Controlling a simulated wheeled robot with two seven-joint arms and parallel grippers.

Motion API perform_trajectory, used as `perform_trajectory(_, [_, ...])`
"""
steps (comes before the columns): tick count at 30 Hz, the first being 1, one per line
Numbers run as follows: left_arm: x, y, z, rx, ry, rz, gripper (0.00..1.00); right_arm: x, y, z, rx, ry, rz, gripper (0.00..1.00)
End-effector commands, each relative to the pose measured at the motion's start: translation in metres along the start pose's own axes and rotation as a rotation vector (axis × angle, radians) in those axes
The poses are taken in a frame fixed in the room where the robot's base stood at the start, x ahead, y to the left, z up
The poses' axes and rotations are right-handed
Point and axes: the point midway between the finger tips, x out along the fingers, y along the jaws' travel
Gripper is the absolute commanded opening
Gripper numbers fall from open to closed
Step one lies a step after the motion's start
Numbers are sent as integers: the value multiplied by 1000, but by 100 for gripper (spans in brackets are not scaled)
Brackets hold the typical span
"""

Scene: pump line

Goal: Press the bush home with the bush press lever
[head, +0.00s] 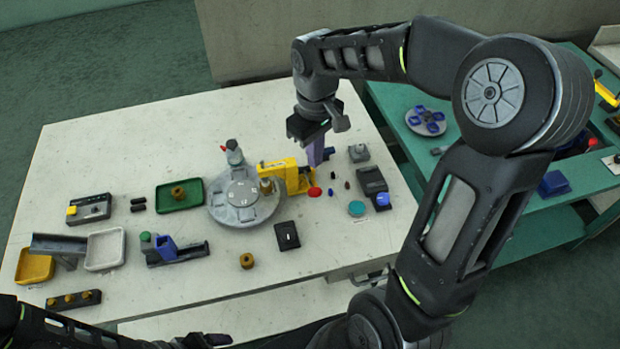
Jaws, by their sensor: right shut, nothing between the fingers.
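The yellow bush press (285,173) stands at the right edge of the round grey turntable (228,214). A red knob (314,192) shows low at its right front; it looks like the lever's end, but the lever itself is hard to make out. A brass bush-like part (266,186) sits on the turntable under the press head; how deep it is seated cannot be told. My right gripper (317,160) points down just right of the press, above the knob, shut and empty. My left gripper (200,341) is at the bottom edge, partly cut off, away from the press.
A green tray (164,204) holds a brass part. A loose brass ring (247,261) and a black block (287,236) lie in front. A dark device (372,184) and a teal disc (357,208) stand right of the press.

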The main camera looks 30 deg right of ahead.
Motion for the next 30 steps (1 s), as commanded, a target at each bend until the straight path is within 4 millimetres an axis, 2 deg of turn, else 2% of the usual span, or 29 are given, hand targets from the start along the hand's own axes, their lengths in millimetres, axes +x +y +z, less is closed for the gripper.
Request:
perform_trajectory(3, [-6,2,0,0,0,0,80,-8,0,0,0,0,0,0])
perform_trajectory(13, [-6,2,0,0,0,0,80,-8,0,0,0,0,0,0])
perform_trajectory(22, [-15,6,0,0,0,0,80,-20,0,0,0,1,0,0])
perform_trajectory(30, [-14,6,0,0,0,0,80,-20,0,0,0,1,0,0])
